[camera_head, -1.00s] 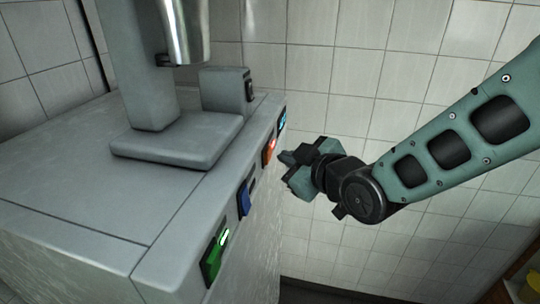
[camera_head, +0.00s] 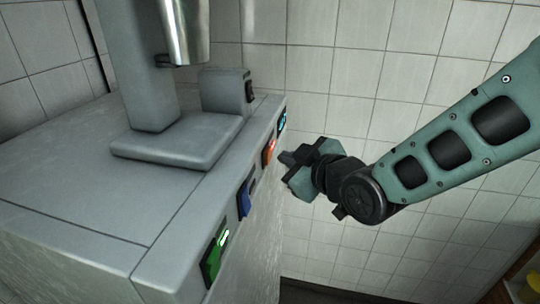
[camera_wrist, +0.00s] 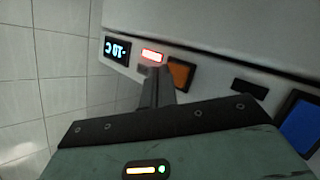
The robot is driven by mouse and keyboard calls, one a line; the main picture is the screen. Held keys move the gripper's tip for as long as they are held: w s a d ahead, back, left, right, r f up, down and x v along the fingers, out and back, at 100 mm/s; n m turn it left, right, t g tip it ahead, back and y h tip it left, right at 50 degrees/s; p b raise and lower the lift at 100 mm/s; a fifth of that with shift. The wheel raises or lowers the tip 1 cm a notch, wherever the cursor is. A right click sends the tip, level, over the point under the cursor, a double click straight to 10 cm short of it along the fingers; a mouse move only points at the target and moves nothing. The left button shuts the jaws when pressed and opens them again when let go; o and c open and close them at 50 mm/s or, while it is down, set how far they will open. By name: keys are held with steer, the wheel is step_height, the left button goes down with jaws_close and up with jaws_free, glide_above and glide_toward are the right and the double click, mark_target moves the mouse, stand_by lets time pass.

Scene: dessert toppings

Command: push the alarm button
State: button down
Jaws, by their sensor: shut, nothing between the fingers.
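An orange button (camera_head: 267,153) sits on the front panel of the grey machine, with a red lit lamp beside it. No label shows that names it as the alarm button. It also shows in the wrist view (camera_wrist: 181,74), just right of my fingertips, with the red lamp (camera_wrist: 152,55) just above them. My gripper (camera_head: 283,157) is shut and empty, its tips close in front of the panel by the orange button. Whether the tips touch the panel cannot be told. In the wrist view the shut fingers (camera_wrist: 157,72) hide part of the panel and the button's left edge.
A blue button (camera_head: 244,198) and a green button (camera_head: 215,256) with a lit green lamp lie nearer along the same panel. A blue-lit display (camera_head: 282,121) is at the far end. The machine top (camera_head: 80,200) carries a column and metal cylinder. A tiled wall stands behind.

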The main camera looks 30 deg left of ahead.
steer(key=shift+a, duration=0.2)
stand_by(0.6)
steer(key=shift+s+a+b, duration=0.1)
steer(key=shift+a+b, duration=0.15)
steer(key=shift+b, duration=0.2)
steer(key=shift+s+a, duration=0.1)
steer(key=shift+a, duration=0.25)
stand_by(0.6)
steer(key=shift+d+b, duration=0.1)
steer(key=shift+b, duration=0.25)
steer(key=shift+d+b, duration=0.3)
steer(key=shift+d, duration=0.35)
steer(key=shift+w, duration=0.2)
steer(key=shift+w+d+b, duration=0.15)
steer(key=shift+w+d, duration=0.05)
steer(key=shift+d, duration=0.6)
steer(key=shift+w+d+b, duration=0.15)
steer(key=shift+d, duration=0.7)
steer(key=shift+w+d+b, duration=0.15)
steer(key=shift+w+d, duration=0.05)
steer(key=shift+d, duration=0.6)
